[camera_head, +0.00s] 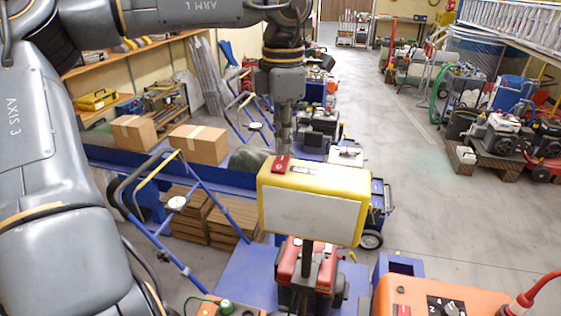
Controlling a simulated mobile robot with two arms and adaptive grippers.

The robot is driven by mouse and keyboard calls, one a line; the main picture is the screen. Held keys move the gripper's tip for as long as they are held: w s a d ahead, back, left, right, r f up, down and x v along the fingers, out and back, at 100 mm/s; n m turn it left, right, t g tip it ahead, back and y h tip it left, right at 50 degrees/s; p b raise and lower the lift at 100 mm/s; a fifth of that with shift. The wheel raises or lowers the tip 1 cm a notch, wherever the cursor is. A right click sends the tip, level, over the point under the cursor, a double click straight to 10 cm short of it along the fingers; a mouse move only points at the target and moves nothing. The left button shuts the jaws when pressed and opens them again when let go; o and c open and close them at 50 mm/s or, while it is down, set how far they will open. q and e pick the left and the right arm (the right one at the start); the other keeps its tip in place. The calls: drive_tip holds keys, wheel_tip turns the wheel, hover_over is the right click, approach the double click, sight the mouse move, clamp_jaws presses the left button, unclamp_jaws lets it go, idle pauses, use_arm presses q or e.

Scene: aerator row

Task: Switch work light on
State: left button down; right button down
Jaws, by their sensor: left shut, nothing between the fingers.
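The work light (314,201) is a yellow box with a pale grey-white front panel (311,215), standing on a dark post in the middle of the head view. The panel shows no clear glow. A red switch (282,163) sits on top of the box, toward its left end. My left gripper (284,150) points straight down over the red switch, with its fingers shut and empty. The fingertips are at or just above the switch; I cannot tell whether they touch it. My right gripper is not in view.
Below the light stand a red machine (307,270) on a blue base and an orange unit (440,300) with a knob and red cable. A blue-framed cart handle (160,205), cardboard boxes (199,144) and wooden crates are at left.

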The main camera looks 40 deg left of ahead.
sight(283, 157)
use_arm(q)
drive_tip(key=shift+f+b, duration=0.45)
drive_tip(key=shift+f, duration=0.2)
drive_tip(key=shift+r, duration=0.1)
wheel_tip(283, 157, up, 5)
drive_tip(key=p, duration=0.4)
drive_tip(key=shift+r, duration=0.95)
